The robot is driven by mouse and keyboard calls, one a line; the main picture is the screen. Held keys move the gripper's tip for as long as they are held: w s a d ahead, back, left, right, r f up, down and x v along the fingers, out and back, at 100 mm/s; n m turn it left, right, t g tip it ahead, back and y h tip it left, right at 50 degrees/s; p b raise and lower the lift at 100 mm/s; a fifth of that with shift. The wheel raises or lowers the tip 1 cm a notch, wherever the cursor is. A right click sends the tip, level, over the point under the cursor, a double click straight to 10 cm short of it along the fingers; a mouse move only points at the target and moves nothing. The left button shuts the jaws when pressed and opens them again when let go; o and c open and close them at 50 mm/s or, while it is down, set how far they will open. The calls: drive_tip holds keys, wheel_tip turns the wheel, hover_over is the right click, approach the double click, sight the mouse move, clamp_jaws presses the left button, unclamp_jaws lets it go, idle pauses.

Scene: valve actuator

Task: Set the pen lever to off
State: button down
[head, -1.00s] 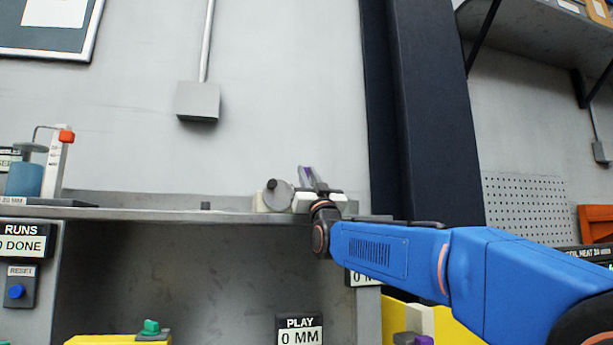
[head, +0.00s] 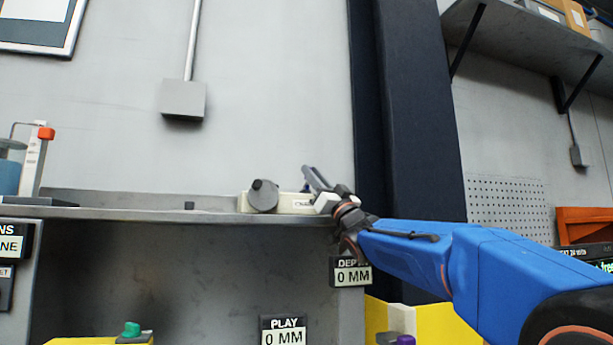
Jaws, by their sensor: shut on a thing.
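My gripper (head: 315,179) is at the right end of the shelf top, its grey fingers pointing up and to the left. It is shut on a small dark, bluish thing, mostly hidden between the fingers; I cannot tell for sure whether this is the pen lever. Just left of the gripper is a low white device (head: 290,205) with a round grey knob (head: 263,196). Its right end is hidden behind my gripper and wrist. No part in view carries a readable pen or off mark.
The grey shelf (head: 150,213) runs left, mostly bare. At its left end stand a blue drum (head: 9,175) and a red-tipped white post (head: 34,163). A depth sign (head: 350,271) hangs below my wrist. A dark column (head: 405,110) stands behind my arm.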

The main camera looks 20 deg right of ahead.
drive_tip(key=shift+w+d, duration=0.1)
drive_tip(key=shift+d, duration=1.3)
drive_tip(key=c, duration=1.9)
unclamp_jaws()
drive_tip(key=shift+w, duration=0.1)
drive_tip(key=shift+o, duration=1.4)
drive_tip(key=shift+d+h, duration=0.35)
drive_tip(key=shift+h, duration=0.05)
drive_tip(key=shift+a, duration=0.1)
drive_tip(key=shift+a, duration=0.15)
